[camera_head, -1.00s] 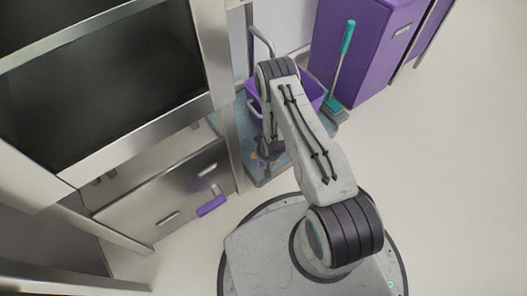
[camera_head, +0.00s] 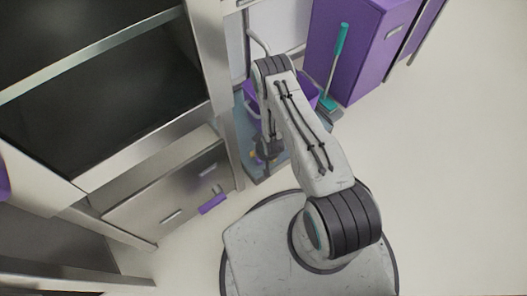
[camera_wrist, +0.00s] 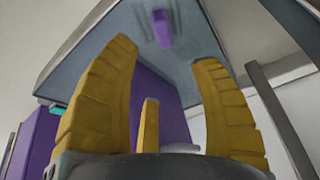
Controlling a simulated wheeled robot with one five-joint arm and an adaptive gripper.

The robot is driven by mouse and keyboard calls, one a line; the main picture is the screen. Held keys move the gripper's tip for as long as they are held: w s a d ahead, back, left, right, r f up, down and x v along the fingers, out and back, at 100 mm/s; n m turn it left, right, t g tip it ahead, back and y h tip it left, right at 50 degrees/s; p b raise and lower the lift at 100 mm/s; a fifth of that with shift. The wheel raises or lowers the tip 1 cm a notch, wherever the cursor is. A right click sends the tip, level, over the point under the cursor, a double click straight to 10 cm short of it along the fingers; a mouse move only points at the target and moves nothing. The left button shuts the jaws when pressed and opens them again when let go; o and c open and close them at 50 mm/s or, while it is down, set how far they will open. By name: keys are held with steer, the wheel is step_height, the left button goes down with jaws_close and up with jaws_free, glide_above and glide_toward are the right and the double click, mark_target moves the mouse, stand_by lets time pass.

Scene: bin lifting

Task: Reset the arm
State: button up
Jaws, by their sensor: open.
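My gripper (camera_wrist: 165,45) is open in the wrist view, its yellow fingers spread with nothing between them. In the head view my gripper (camera_head: 267,152) hangs low over the cart, small and partly hidden by my arm. My arm reaches up the picture from my base and bends down at its far end. A purple bin (camera_head: 303,92) stands on the cart behind my arm, which hides part of it. In the wrist view a purple surface (camera_wrist: 158,92), likely the bin, shows behind the fingers.
The blue-grey cart (camera_head: 247,118) has a metal handle. A teal-handled brush (camera_head: 337,58) stands beside it, near a purple cabinet (camera_head: 355,45). Floor on the right is clear.

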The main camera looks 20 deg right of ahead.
stand_by(0.3)
steer(key=w+r+p, duration=0.3)
steer(key=r+p, duration=1.2)
steer(key=r, duration=3)
steer(key=p+v, duration=0.8)
steer(key=v, duration=1.5)
steer(key=s+r+g+p, duration=0.1)
steer(key=s+r+p, duration=0.8)
steer(key=s+r, duration=0.8)
steer(key=shift+a+n, duration=0.2)
steer(key=shift+n, duration=0.2)
